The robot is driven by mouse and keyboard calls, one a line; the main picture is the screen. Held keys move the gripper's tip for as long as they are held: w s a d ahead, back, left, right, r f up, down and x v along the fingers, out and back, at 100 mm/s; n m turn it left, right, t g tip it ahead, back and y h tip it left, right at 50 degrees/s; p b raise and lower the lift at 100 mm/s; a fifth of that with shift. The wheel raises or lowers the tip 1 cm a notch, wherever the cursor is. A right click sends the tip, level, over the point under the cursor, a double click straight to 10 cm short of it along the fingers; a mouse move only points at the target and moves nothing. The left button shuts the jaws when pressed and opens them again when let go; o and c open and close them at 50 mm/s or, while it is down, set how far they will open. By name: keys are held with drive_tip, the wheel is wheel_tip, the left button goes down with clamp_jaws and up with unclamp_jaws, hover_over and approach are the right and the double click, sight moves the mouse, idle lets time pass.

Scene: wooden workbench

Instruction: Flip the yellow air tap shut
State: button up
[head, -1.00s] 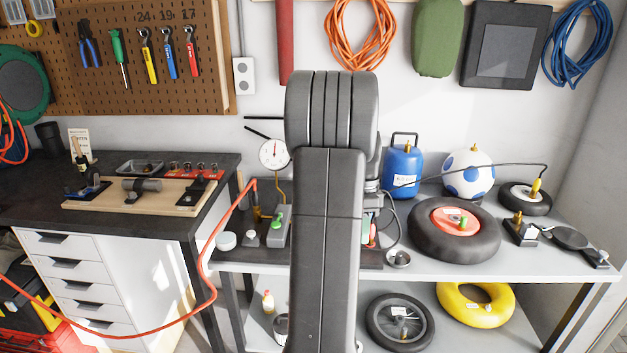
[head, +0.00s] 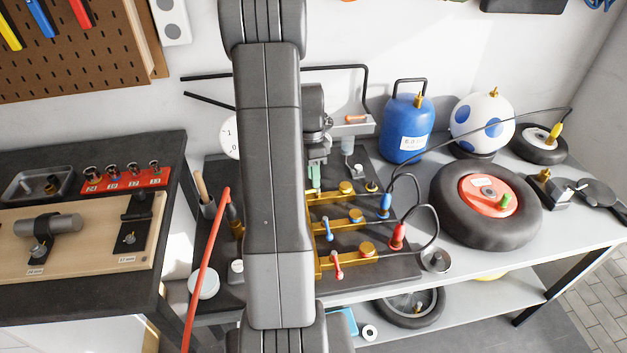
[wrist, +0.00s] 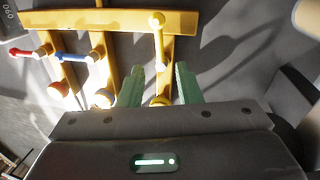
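The yellow tap lever (wrist: 158,42) is in the wrist view, lying lengthwise along its brass branch. The tap is not clearly visible in the head view, where my arm covers part of the brass manifold (head: 330,262). The blue tap lever (wrist: 72,57) and red tap lever (wrist: 26,53) lie across their branches; both also show in the head view, blue (head: 328,228) and red (head: 337,265). My gripper (wrist: 158,82) has its green fingers apart, one on either side of the yellow tap's branch in the picture. Nothing is held. I cannot tell whether a finger touches the lever.
Blue and red hose fittings with black hoses (head: 428,212) stand right of the manifold. A blue air tank (head: 406,130), a ball (head: 482,125) and a tyre (head: 450,220) stand farther right.

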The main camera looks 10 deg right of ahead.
drive_tip(key=shift+f, duration=0.7)
drive_tip(key=shift+s+f, duration=0.25)
drive_tip(key=shift+f, duration=0.5)
drive_tip(key=shift+c, duration=0.2)
clamp_jaws()
